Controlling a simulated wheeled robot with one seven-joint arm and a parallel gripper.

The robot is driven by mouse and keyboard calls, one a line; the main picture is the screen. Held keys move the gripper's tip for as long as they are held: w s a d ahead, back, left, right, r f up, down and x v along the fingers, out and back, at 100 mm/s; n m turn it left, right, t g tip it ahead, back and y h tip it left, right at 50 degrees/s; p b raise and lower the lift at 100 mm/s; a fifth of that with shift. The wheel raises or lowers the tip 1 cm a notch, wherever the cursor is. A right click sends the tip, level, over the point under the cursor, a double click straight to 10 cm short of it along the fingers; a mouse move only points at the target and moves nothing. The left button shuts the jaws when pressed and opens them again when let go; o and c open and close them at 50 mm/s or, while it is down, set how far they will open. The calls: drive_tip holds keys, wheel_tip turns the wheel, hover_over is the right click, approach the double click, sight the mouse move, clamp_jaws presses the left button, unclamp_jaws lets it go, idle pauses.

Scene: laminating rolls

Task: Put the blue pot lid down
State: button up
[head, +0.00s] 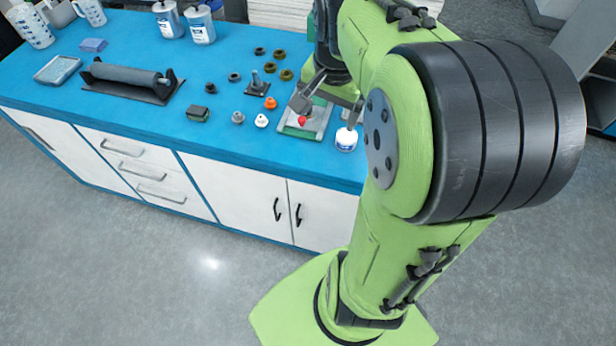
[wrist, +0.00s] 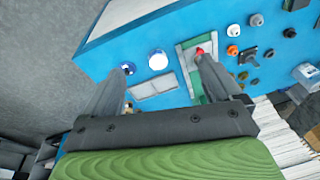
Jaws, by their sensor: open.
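My gripper (head: 328,108) is open above the counter, its fingers wide apart with nothing visible between them; it also shows in the wrist view (wrist: 163,66). A white pot (head: 346,140) with a blue label stands near the counter's front edge, below one finger. In the wrist view the pot (wrist: 158,61) shows a white round top between the fingers. A small blue-and-white round thing (wrist: 128,68) sits at the left fingertip, partly hidden; I cannot tell whether it is the blue lid. No lid shows clearly in the head view.
A pale tray with green edges (head: 316,128) holds a red knob (head: 302,120) beside the gripper. Orange (head: 270,103), white and dark small parts stand to its left. A black roller (head: 125,80) lies further left. The blue counter's (head: 150,120) front strip is mostly clear.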

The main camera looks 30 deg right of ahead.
drive_tip(key=s+a+r+n+t+y, duration=0.1)
drive_tip(key=s+a+n+t, duration=0.2)
drive_tip(key=s+a+n, duration=0.8)
drive_tip(key=shift+s+a+r+n+t, duration=0.3)
drive_tip(key=shift+s+a+n, duration=0.1)
drive_tip(key=shift+s+a, duration=0.3)
drive_tip(key=shift+d, duration=0.1)
